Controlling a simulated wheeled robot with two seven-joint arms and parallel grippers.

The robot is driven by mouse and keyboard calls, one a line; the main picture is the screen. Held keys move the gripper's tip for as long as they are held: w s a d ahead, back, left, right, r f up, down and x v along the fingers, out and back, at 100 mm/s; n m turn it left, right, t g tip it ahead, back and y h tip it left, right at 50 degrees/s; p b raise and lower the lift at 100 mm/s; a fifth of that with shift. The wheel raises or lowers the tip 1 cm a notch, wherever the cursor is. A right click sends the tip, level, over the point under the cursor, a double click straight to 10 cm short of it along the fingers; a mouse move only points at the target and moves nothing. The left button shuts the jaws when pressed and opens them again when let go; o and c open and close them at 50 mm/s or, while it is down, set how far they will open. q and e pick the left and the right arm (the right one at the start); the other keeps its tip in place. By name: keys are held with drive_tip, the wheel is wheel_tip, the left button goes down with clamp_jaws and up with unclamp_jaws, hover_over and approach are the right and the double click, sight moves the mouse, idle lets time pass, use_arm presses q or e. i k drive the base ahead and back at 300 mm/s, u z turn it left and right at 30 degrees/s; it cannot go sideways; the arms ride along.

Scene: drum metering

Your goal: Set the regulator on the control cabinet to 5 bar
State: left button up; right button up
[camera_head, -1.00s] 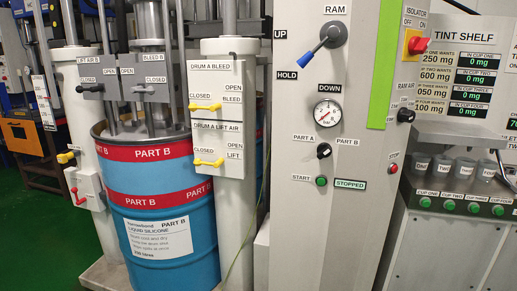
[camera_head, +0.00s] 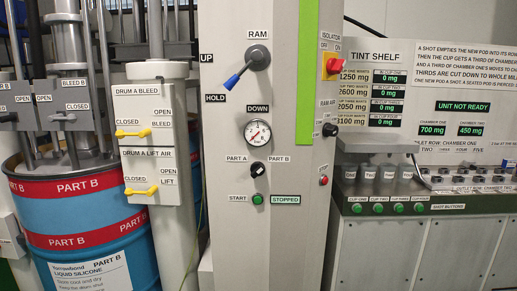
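The grey control cabinet (camera_head: 228,180) stands in the middle of the head view. A round white pressure gauge (camera_head: 257,133) with a red needle sits on its front; the value is too small to read surely. The regulator looks to be the black knob (camera_head: 329,130) on the cabinet's right side face, below a label reading RAM AIR. A ram lever (camera_head: 241,75) with a blue handle points down-left, between the UP and HOLD labels. Neither of my grippers is in view.
A red isolator switch (camera_head: 333,66) sits above the knob. A black selector (camera_head: 257,170), a green start button (camera_head: 257,199) and a red stop button (camera_head: 323,180) are nearby. The tint shelf (camera_head: 430,205) stands right; a blue drum (camera_head: 90,220) stands left.

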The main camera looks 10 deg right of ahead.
sight(329, 129)
drive_tip(key=k, duration=0.5)
drive_tip(key=z, duration=0.65)
drive_tip(key=i, duration=0.5)
drive_tip(key=z, duration=0.15)
